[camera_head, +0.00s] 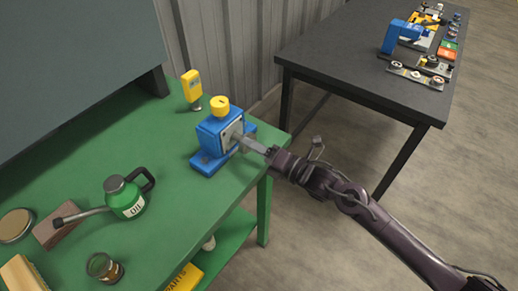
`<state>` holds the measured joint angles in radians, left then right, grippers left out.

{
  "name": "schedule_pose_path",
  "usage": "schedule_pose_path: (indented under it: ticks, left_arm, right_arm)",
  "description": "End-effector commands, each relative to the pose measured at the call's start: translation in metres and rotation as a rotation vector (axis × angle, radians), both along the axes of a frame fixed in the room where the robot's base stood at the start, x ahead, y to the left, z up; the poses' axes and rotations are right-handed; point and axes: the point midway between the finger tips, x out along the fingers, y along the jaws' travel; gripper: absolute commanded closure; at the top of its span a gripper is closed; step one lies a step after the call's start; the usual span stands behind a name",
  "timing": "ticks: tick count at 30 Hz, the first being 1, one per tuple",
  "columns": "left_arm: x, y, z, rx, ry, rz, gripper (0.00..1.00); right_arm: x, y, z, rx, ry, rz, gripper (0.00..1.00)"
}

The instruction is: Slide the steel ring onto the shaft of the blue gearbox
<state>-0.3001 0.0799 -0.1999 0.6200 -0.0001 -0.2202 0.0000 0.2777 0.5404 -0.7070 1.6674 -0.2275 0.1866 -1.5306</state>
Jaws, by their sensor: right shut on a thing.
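The blue gearbox (212,138) stands upright near the right edge of the green table, with a yellow cap on top and a grey plate on its right face. My right gripper (243,140) reaches in from the right and is shut at that face, in line with the shaft area. The steel ring appears to be between its fingertips, against or very close to the grey plate. The fingers and the small size hide most of the ring and shaft, so I cannot tell how far the ring is on. My left gripper is not in view.
On the green table (165,200) are a green oil can (125,198), a yellow device (191,87) behind the gearbox, a brown block (58,228) and a glass jar (104,268). A dark table (345,70) with several parts stands at the back right.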

Motion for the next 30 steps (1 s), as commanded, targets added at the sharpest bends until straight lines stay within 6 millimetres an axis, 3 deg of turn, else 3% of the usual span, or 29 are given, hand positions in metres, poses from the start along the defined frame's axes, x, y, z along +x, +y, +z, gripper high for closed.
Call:
schedule_pose_path:
  ticks: [12, 30]
  left_arm:
    - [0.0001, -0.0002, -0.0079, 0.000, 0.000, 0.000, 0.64]
    - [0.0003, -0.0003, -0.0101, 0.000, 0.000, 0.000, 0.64]
  right_arm:
    - [0.0071, 0.0106, 0.0009, 0.002, -0.002, 0.001, 0.73]
    - [0.0080, 0.0111, 0.0002, 0.000, -0.002, 0.000, 0.73]
